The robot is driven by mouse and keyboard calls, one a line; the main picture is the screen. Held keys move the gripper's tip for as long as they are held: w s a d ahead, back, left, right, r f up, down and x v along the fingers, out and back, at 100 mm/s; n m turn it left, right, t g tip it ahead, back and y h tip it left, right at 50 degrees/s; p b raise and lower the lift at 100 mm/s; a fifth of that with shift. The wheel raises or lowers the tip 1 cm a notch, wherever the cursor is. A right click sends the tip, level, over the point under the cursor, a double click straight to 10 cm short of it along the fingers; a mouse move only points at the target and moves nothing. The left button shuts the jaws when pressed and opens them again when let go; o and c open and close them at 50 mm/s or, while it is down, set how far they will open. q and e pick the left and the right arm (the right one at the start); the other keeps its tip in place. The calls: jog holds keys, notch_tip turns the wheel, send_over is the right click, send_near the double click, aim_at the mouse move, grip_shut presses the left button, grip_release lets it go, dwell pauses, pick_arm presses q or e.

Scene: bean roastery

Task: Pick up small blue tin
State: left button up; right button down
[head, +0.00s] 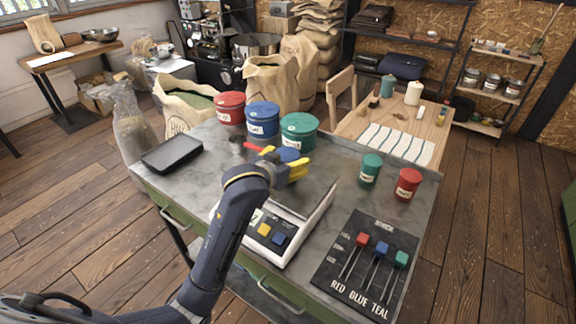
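The small blue tin (288,154) shows only as a bit of blue lid above the scale's back edge, mostly hidden by my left gripper. My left gripper (282,158), with yellow and red fingers, is right at the tin, with finger parts showing on both sides of it. The fingers are apart, but I cannot tell whether they press on the tin. My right gripper is not in view.
Large red (230,109), blue (262,122) and teal (299,133) tins stand behind. Small teal (371,167) and red (408,185) tins stand to the right. A scale (291,247), a slider board (337,285) and a black tray (172,154) share the bench.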

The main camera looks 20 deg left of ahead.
pick_arm(q)
jog(key=c, duration=1.3)
jog(key=shift+o, duration=0.2)
jog(key=shift+r, duration=0.15)
